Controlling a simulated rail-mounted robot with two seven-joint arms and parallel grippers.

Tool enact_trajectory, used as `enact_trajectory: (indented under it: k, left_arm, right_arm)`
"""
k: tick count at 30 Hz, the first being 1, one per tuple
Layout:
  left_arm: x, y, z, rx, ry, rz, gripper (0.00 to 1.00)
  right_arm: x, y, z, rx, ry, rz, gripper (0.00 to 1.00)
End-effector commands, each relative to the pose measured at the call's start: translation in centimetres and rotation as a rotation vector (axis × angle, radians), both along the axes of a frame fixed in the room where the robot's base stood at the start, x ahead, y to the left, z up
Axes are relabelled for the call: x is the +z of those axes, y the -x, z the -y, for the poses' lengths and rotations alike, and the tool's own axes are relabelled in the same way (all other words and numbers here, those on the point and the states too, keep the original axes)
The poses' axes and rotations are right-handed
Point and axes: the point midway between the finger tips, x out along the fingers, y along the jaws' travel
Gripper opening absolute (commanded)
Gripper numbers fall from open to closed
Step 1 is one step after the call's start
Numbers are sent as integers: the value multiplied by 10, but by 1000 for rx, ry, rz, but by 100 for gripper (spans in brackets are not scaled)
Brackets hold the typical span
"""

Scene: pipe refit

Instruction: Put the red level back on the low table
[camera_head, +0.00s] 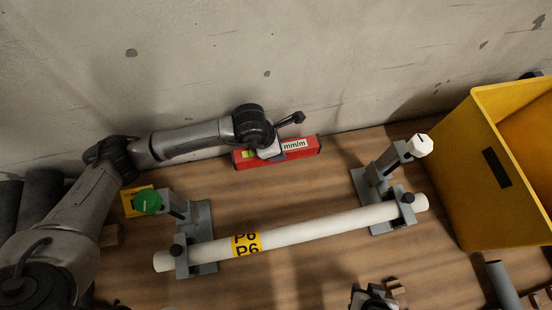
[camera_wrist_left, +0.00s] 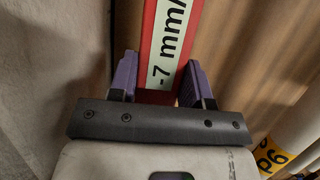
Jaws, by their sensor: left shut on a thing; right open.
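The red level (camera_head: 304,148), a long red bar with a white "mm/m" label, lies lengthwise along the concrete wall at the back of the wooden surface. My left gripper (camera_head: 272,152) is shut on it near its middle. In the left wrist view the level (camera_wrist_left: 166,50) sits between the purple finger pads of the left gripper (camera_wrist_left: 161,72). I cannot tell whether the level touches the wood or hangs just above it. My right gripper (camera_head: 372,297) is open at the bottom edge, partly cut off. I cannot tell whether the wooden surface (camera_head: 300,200) is the low table.
A white pipe (camera_head: 315,229) marked P6 lies across two grey clamp stands, in front of the level. A yellow crate (camera_head: 482,165) stands at the right. The concrete wall (camera_head: 230,60) is close behind.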

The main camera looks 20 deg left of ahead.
Motion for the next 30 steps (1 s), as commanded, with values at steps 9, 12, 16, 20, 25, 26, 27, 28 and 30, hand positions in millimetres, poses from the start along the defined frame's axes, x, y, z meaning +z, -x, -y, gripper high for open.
enact_trajectory:
  k: [9,12,16,20,25,26,27,28,30]
  left_arm:
    - [-32,0,0,-1,0,0,8]
    - [-48,0,0,-1,0,-2,8]
    - [-64,0,1,-2,1,-1,8]
    - [-66,0,1,-3,1,1,8]
    - [-66,0,0,-3,1,1,8]
    - [-66,0,0,-3,1,1,8]
    - [-67,0,0,-2,1,0,8]
    - [-68,0,0,-2,1,0,8]
    - [-68,0,0,-2,-1,-1,49]
  right_arm:
    - [-15,0,-1,-3,-4,0,43]
    - [-22,0,-1,-2,-3,1,43]
    - [-29,0,-1,-2,-3,1,43]
    - [-29,0,-1,-2,-3,0,43]
    - [-28,0,0,-2,-2,0,43]
    - [-29,0,0,-1,-1,0,43]
    - [-29,0,0,0,0,0,43]
    - [-30,0,0,0,0,0,43]
    - [-30,0,0,2,2,0,43]
